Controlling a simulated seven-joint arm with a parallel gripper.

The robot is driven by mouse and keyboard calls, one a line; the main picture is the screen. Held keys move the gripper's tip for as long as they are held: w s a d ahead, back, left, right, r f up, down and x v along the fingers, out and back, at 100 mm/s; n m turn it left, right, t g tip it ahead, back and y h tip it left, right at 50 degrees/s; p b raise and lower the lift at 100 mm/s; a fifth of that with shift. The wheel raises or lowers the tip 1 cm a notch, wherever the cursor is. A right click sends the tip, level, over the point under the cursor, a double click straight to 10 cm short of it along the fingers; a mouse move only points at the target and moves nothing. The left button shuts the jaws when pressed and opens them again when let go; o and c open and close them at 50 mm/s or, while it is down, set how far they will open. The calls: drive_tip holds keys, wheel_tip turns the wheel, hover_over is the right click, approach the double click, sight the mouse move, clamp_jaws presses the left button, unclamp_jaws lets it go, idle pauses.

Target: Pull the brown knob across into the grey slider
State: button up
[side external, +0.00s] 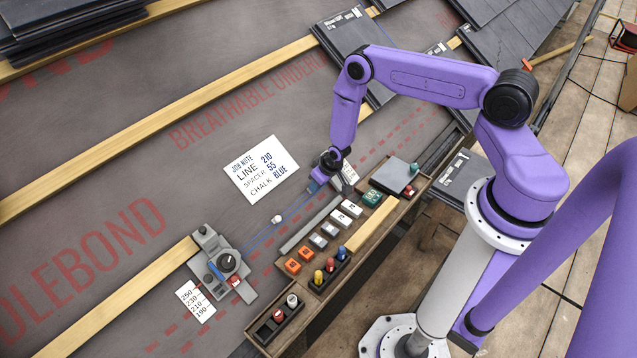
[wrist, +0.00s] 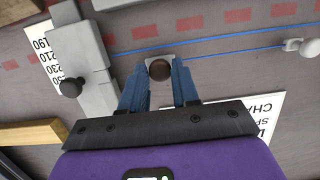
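The brown knob (wrist: 160,69) sits on a small pale square base and shows between the two blue fingers of my gripper (wrist: 160,88) in the wrist view.
A white job note (side external: 261,169) lies on the sheet. A wooden tray (side external: 258,338) with coloured blocks borders the work. Wooden battens (side external: 115,310) cross the sheet.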

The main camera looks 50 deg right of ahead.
clamp_jaws()
drive_tip(key=shift+d, duration=2.6)
drive_tip(key=o, duration=0.5)
unclamp_jaws()
drive_tip(key=shift+o, duration=0.2)
drive_tip(key=shift+s+a+r, duration=0.1)
drive_tip(key=shift+s+r, duration=0.1)
drive_tip(key=shift+r, duration=0.35)
drive_tip(key=v, duration=1.6)
drive_tip(key=shift+r, duration=0.15)
